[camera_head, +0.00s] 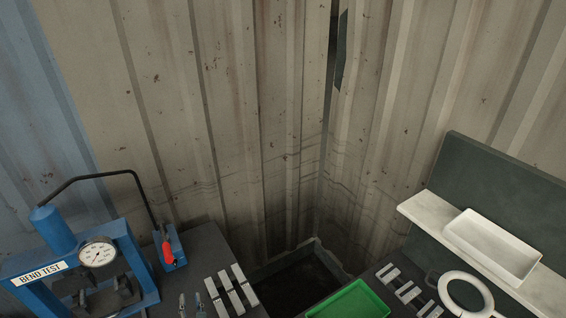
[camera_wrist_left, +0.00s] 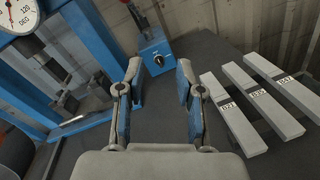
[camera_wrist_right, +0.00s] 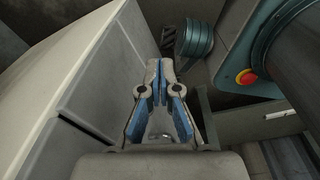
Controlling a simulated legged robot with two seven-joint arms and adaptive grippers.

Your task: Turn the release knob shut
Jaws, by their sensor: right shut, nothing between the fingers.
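The release knob (camera_wrist_left: 156,56) is a small dark knob with a light mark, on the front of a blue box (camera_wrist_left: 152,45). In the head view the blue box (camera_head: 178,247) stands beside the blue bend-test press (camera_head: 142,276), with a red handle (camera_head: 167,252) on it. My left gripper (camera_wrist_left: 159,82) is open and empty. The knob shows beyond the gap between its fingertips, apart from them. In the head view its fingertips (camera_head: 191,305) are at the bottom edge, below the box. My right gripper (camera_wrist_right: 160,80) is shut and empty, seen only in the right wrist view.
Labelled metal bars (camera_head: 231,290) lie on the dark bench (camera_head: 203,247) to the right of my left gripper. A dial gauge (camera_head: 98,252) is on the press. A green tray (camera_head: 350,301), a white ring (camera_head: 466,296) and a white tray (camera_head: 493,245) are at right.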

